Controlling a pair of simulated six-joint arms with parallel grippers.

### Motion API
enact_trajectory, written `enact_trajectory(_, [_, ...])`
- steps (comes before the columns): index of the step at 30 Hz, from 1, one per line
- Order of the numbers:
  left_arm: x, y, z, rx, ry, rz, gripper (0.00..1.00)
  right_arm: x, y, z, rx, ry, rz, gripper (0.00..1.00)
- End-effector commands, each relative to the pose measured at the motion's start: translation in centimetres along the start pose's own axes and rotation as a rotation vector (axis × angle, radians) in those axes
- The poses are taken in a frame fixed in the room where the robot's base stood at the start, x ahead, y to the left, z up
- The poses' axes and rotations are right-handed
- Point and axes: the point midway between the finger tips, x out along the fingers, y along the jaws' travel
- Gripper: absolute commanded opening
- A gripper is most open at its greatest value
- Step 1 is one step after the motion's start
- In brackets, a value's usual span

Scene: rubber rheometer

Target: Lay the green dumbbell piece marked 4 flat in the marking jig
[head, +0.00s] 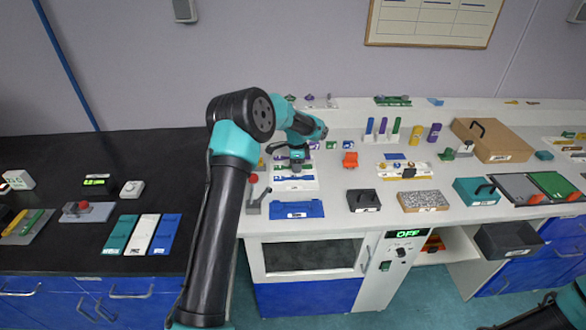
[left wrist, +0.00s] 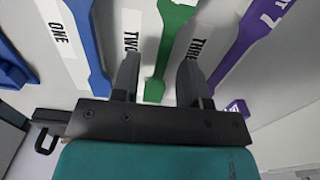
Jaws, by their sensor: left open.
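My left gripper (head: 296,166) points down over a white board (head: 295,185) on the light bench. In the left wrist view its two fingers (left wrist: 159,68) are apart. A green dumbbell piece (left wrist: 166,48) shows between and beyond the fingers, with no grip on it; no number on it is readable. A blue dumbbell piece (left wrist: 86,40) lies to its left and a purple one (left wrist: 243,42) marked 7 to its right. Labels ONE, TWO and THREE show beside them. I cannot pick out the marking jig for certain. My right gripper is not visible.
A red-knobbed lever device (head: 254,192) and a blue tray (head: 296,209) stand close to the left gripper. The dark left bench has much bare room.

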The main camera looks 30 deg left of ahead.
Motion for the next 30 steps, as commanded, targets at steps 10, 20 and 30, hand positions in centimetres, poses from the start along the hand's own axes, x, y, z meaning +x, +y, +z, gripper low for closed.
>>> enact_trajectory(10, [0.11,0.0,0.01,0.0,0.0,0.0,0.4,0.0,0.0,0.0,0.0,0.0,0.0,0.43])
enact_trajectory(20, [0.1,0.0,0.0,0.0,0.0,0.0,0.11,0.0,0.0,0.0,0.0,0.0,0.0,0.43])
enact_trajectory(30, [0.09,-0.01,0.0,0.0,0.0,0.0,0.0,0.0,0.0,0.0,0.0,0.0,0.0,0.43])
